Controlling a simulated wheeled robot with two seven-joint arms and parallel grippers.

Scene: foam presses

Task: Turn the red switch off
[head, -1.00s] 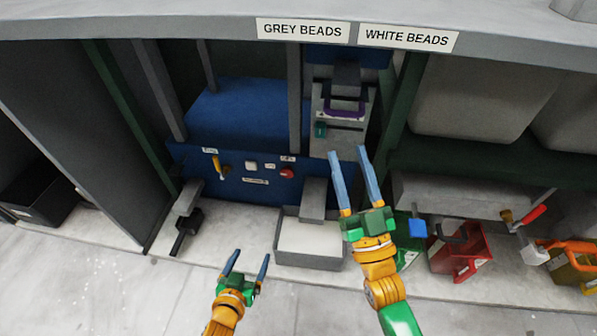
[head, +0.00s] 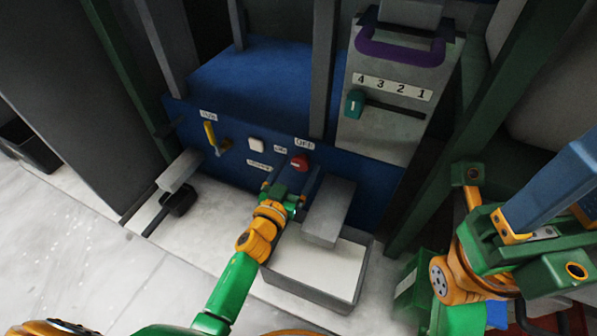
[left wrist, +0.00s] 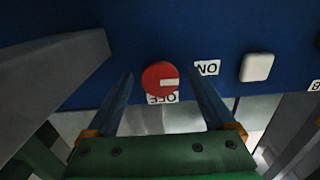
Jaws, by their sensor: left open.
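The red switch (head: 299,162) is a round knob on the blue front panel. In the left wrist view the red switch (left wrist: 158,76) shows a white mark that points to the right, towards the ON label (left wrist: 207,68). The OFF label (left wrist: 162,98) sits below it in that view. My left gripper (head: 289,178) is open, just in front of the knob. In the left wrist view its two fingers stand on either side of the knob, and I cannot tell if they touch it. My right gripper (head: 570,200) is cut off at the right edge.
A white button (head: 256,145) and a yellow lever (head: 211,136) are left of the switch. A grey chute (head: 328,212) and a tray of white material (head: 317,300) are just right of and below my left gripper. A teal slider (head: 354,104) is above right.

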